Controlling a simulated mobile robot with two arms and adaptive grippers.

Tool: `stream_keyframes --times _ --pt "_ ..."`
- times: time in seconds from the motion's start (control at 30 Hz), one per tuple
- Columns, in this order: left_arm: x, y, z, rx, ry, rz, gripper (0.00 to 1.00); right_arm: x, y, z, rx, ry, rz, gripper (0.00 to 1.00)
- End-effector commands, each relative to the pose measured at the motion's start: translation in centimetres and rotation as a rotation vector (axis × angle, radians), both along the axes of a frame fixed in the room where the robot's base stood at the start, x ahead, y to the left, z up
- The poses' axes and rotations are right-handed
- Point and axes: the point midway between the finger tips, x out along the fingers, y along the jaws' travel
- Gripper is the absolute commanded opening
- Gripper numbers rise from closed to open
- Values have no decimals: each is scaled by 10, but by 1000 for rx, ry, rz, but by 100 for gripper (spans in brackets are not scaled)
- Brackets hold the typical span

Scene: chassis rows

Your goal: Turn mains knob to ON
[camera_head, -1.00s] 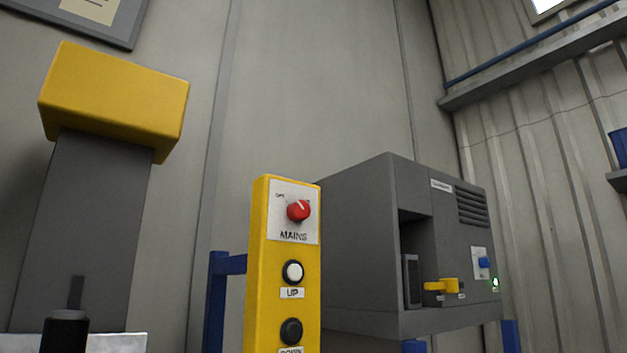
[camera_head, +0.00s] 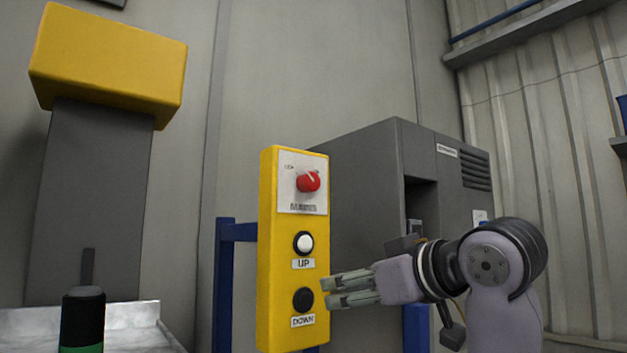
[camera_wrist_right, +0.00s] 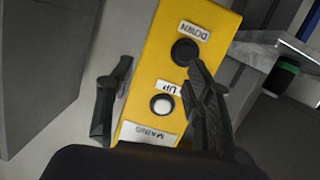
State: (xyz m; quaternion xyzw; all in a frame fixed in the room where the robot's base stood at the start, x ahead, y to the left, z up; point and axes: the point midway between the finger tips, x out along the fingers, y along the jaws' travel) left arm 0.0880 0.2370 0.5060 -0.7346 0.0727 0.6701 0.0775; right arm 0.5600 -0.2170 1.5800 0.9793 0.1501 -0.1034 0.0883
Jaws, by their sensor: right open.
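The red mains knob (camera_head: 308,181) sits on a white plate at the top of the yellow control panel (camera_head: 267,270). Its pointer line slants toward the upper left, near the small OFF label. Below it are a white UP button (camera_head: 304,243) and a black DOWN button (camera_head: 302,299). My right gripper (camera_head: 328,292) is open and empty, at the height of the DOWN button and below the knob. In the right wrist view its fingers (camera_wrist_right: 158,85) stand apart over the panel, with the MAINS label (camera_wrist_right: 150,135) near the palm and the knob hidden. My left gripper is out of view.
A grey machine cabinet (camera_head: 365,165) stands right behind the panel, partly covered by my right arm. At left is a grey column with a yellow block (camera_head: 108,62) on top. A dark cylinder with a green band (camera_head: 82,318) stands at the lower left.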

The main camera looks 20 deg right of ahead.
Motion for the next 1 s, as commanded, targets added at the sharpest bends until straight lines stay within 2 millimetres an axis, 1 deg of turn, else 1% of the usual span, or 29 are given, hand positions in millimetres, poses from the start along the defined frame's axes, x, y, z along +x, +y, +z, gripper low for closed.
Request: stream_keyframes --times 0.03,0.1,0.2,0.3,0.4,0.47,0.57,0.77,0.87,1.0 --pt "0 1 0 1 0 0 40 -21 -3 41 3 -58 11 48" --pt "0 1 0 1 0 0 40 -46 -5 80 3 -113 28 48" --pt "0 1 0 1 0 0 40 -80 -8 122 3 -176 47 48" --pt "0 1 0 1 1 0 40 -103 -10 147 0 -215 60 48" --pt "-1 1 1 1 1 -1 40 -115 -10 159 -1 -236 69 48" --pt "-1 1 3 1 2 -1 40 -116 -9 163 -2 -240 72 48" --pt "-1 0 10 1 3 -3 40 -108 -4 165 -2 -241 76 48" --pt "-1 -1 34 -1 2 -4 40 -77 8 168 0 -241 80 48" --pt "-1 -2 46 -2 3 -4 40 -61 13 166 3 -235 77 48" --pt "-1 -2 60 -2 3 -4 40 -31 22 165 -1 -234 72 48"
